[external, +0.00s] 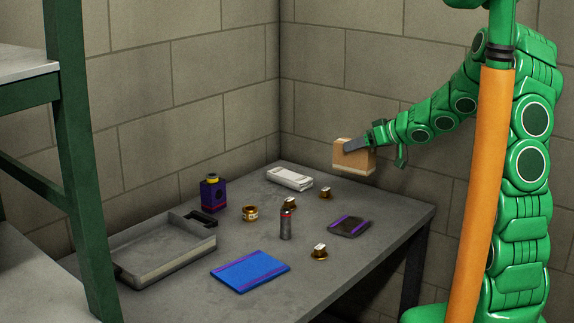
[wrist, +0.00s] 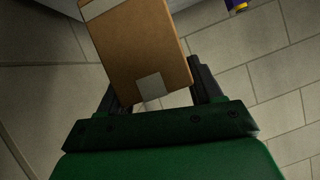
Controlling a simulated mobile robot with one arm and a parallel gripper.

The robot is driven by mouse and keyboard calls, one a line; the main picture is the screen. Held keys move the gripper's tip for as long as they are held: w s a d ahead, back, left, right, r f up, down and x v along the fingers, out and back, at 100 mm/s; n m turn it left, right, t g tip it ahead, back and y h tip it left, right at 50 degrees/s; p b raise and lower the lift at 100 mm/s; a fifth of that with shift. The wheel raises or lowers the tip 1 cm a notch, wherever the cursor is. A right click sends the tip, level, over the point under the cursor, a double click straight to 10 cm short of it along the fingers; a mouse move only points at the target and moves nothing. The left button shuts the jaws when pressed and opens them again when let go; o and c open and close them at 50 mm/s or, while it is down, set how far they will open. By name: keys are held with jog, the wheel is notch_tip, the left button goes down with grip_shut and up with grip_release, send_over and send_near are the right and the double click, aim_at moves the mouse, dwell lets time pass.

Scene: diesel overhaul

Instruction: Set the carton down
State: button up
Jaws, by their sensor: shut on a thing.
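The carton (external: 356,160) is a small brown box held in the air above the back right part of the grey table (external: 185,261). My gripper (external: 352,146) is shut on it, with one dark finger across its side. In the wrist view the carton (wrist: 140,50) sits between the two dark fingers of my gripper (wrist: 155,92), tilted in the picture. Pale tape patches show on its face. The carton is apart from the table, with wall behind it in the external view.
On the table are a metal tray (external: 160,268), a blue notebook (external: 250,271), a purple bottle (external: 213,194), a white packet (external: 289,177), a dark pouch (external: 349,226), a grey cylinder (external: 286,225), a brass ring (external: 250,213) and small brass-based pieces (external: 319,252). The right back corner looks bare.

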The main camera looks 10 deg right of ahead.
jog(key=s+a+r+n+g+y, duration=0.1)
jog(key=a+r+n+g+y, duration=0.2)
jog(key=a, duration=2)
jog(key=shift+n+h, duration=0.5)
jog(key=shift+n, duration=0.1)
jog(key=shift+w+a+f, duration=1.15)
jog(key=shift+w+f, duration=0.8)
jog(key=shift+f, duration=0.25)
jog(key=shift+w+a+f, duration=1.15)
jog(key=shift+w+f, duration=0.75)
jog(key=shift+f, duration=0.25)
jog(key=shift+w+a+f, duration=1.15)
jog(key=shift+w+f, duration=0.8)
jog(key=shift+f, duration=0.25)
jog(key=o, duration=1.5)
jog(key=shift+f, duration=0.1)
